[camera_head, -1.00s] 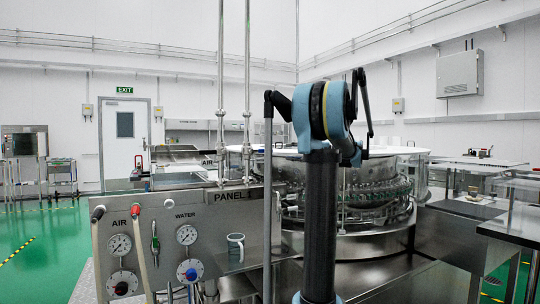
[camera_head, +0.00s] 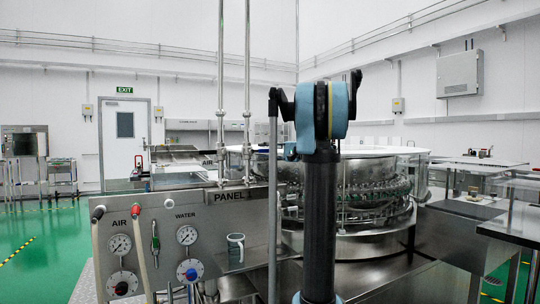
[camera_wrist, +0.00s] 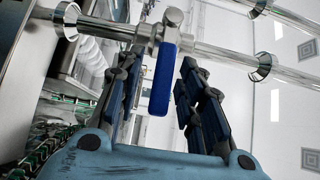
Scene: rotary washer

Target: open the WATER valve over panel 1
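In the wrist view a valve with a blue lever (camera_wrist: 162,80) sits on a steel pipe (camera_wrist: 220,56); the lever points across the pipe. My gripper (camera_wrist: 158,66) is open, its two dark fingers on either side of the lever, with visible gaps between. In the head view the front panel (camera_head: 262,215) bears the labels PANEL 1, AIR and WATER. A gauge (camera_head: 187,235) and a blue knob (camera_head: 190,271) sit below WATER. Two upright pipes (camera_head: 247,90) rise above the panel. My arm hides much of the area right of them; I cannot make out the lever there.
A second pipe (camera_wrist: 288,18) runs beside the first in the wrist view. The round washer (camera_head: 375,190) with rows of bottles stands behind my arm. Green floor (camera_head: 50,240) is open at left.

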